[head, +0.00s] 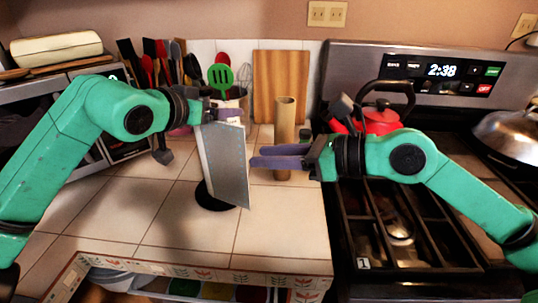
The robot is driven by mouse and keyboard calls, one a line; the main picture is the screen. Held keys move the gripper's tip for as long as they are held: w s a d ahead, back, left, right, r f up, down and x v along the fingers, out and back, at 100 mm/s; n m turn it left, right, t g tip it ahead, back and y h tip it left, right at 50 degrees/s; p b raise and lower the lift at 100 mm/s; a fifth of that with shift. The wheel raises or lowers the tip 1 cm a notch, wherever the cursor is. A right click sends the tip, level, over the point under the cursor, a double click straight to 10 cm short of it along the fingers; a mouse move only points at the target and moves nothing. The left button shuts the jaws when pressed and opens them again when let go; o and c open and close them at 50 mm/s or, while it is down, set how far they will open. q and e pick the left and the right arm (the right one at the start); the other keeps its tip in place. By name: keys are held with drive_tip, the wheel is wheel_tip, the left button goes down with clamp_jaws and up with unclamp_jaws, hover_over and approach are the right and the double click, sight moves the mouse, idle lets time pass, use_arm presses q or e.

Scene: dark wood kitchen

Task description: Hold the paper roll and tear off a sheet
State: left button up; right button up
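A flat grey-white panel (226,172), which looks like the paper, stands upright and slightly turned on a round black base (217,203) on the tiled counter. A plain brown tube (285,118) stands upright behind and to its right. My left gripper (226,116) is at the panel's top edge; its fingers are partly hidden, so its grip is unclear. My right gripper (256,157) points left, its purple fingers crossing in front of the tube. Their tips are close to the panel's right edge; I cannot tell whether they touch it or how far they are apart.
A utensil holder with a green slotted spoon (220,77) and a wooden cutting board (281,84) stand at the back. The stove grate (400,235) and a red kettle (381,118) are at the right. The front counter tiles (165,215) are clear.

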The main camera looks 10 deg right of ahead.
drive_tip(key=x, duration=0.7)
drive_tip(key=shift+n, duration=0.3)
clamp_jaws()
idle(1.4)
use_arm(q)
drive_tip(key=o, duration=1.1)
use_arm(e)
drive_tip(key=s, duration=0.1)
drive_tip(key=s+r, duration=0.2)
drive_tip(key=s, duration=0.1)
drive_tip(key=shift+s+d, duration=0.1)
drive_tip(key=shift+d, duration=0.15)
